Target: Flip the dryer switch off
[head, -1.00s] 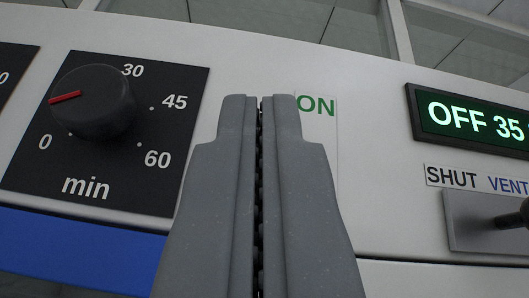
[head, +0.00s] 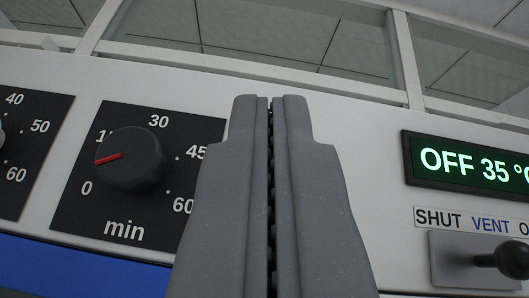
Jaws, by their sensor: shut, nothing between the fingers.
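My gripper (head: 270,102) is shut and empty, pointing up at the middle of the white panel. The dryer switch is not visible; my fingers cover the part of the panel where the ON label showed earlier. The display (head: 470,162) at the right is lit and reads "OFF 35 °" with the rest cut off by the picture edge. I cannot tell whether the fingertips touch the panel.
Left of my fingers is a black timer dial (head: 131,160) marked in minutes, its red pointer towards the lower left. Another dial plate (head: 35,145) is cut off at the left edge. At the lower right a dark-knobbed lever (head: 508,260) sits under a SHUT/VENT label (head: 470,222).

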